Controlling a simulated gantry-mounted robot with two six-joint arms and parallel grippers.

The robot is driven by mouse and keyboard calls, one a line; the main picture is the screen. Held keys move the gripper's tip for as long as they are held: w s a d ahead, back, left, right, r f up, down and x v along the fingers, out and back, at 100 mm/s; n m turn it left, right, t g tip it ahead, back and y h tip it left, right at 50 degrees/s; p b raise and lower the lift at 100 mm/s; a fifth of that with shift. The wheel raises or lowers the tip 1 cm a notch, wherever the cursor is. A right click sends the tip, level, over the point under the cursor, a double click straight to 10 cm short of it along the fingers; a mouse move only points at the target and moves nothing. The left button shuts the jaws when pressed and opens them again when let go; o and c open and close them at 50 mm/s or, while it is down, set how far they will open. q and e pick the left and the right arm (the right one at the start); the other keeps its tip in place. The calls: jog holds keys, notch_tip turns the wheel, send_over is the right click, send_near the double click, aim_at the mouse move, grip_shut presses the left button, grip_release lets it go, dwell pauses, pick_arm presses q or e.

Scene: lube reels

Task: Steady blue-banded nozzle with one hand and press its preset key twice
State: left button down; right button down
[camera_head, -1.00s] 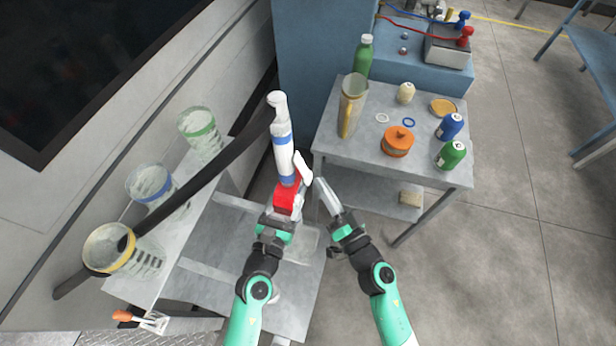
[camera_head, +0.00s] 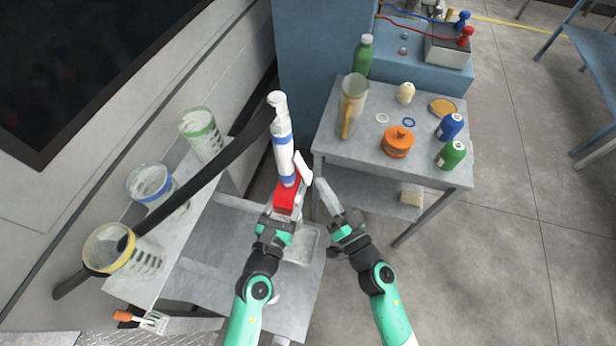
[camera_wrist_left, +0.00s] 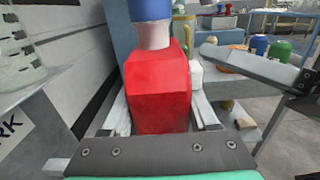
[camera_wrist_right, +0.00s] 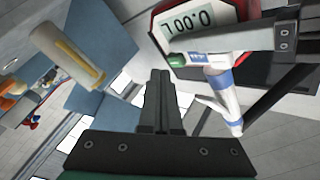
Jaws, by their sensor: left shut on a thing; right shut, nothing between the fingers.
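The blue-banded nozzle (camera_head: 283,150) stands nearly upright, with a white, blue-banded spout and a red body (camera_head: 287,196). My left gripper (camera_head: 285,207) is shut around the red body, which fills the space between its fingers in the left wrist view (camera_wrist_left: 158,95). In the right wrist view the body carries a display (camera_wrist_right: 200,24) reading 0.00 L, with a green key (camera_wrist_right: 177,60) and a blue-and-white key (camera_wrist_right: 198,57) below it. My right gripper (camera_head: 324,185) is shut and empty, just right of the nozzle; its fingertips (camera_wrist_right: 160,75) look apart from the keys.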

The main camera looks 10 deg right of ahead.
jog(key=shift+w+a, duration=0.1)
dwell(0.3)
jog(key=shift+w+a, duration=0.1)
jog(key=shift+a, duration=0.2)
jog(key=shift+w+a, duration=0.2)
jog(key=shift+a, duration=0.15)
dwell(1.0)
jog(key=shift+s+d, duration=0.35)
jog(key=shift+d, duration=0.45)
jog(key=shift+a, duration=0.1)
jog(key=shift+w+a, duration=0.15)
jog(key=shift+a, duration=0.2)
jog(key=shift+w+a, duration=0.2)
jog(key=shift+a, duration=0.2)
dwell(0.5)
dwell(0.4)
jog(key=shift+s+d, duration=0.4)
jog(key=shift+d, duration=0.45)
